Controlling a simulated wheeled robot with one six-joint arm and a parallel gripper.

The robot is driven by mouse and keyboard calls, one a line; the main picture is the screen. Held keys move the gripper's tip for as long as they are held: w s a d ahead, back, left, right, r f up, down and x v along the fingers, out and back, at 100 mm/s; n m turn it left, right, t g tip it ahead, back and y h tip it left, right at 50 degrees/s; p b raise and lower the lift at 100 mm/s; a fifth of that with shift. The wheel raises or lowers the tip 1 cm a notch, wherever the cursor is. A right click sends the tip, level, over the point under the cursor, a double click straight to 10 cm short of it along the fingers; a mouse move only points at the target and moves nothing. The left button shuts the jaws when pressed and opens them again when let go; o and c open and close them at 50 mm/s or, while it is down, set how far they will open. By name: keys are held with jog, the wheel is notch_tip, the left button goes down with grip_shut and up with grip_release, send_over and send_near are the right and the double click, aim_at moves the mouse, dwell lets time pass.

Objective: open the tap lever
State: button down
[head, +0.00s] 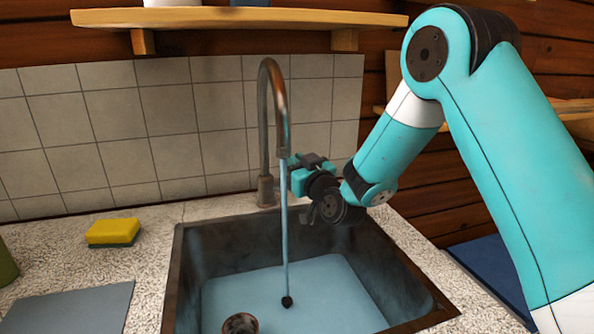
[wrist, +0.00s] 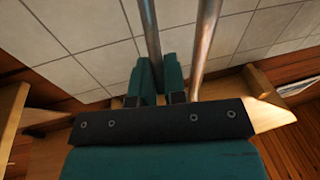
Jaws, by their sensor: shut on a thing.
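The metal tap (head: 264,140) stands upright at the back of the sink with its curved spout over the basin. A stream of water (head: 284,235) runs from the spout down into the sink. My gripper (head: 296,168) is at the right side of the tap, at the height of the spout's end.
The dark sink (head: 178,275) holds water and a round brown object (head: 240,323). A yellow and green sponge (head: 113,232) and a grey-blue mat (head: 75,308) lie on the counter at the left.

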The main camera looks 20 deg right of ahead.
jog(key=shift+r, duration=0.1)
jog(key=c, duration=1.2)
grip_release()
jog(key=shift+s, duration=0.1)
jog(key=shift+s+d+f+b, duration=0.1)
jog(key=shift+s+f+b, duration=0.1)
jog(key=shift+b, duration=0.15)
jog(key=b+v, duration=1.6)
jog(key=b, duration=0.1)
jog(key=shift+s, duration=0.45)
jog(key=shift+r, duration=0.1)
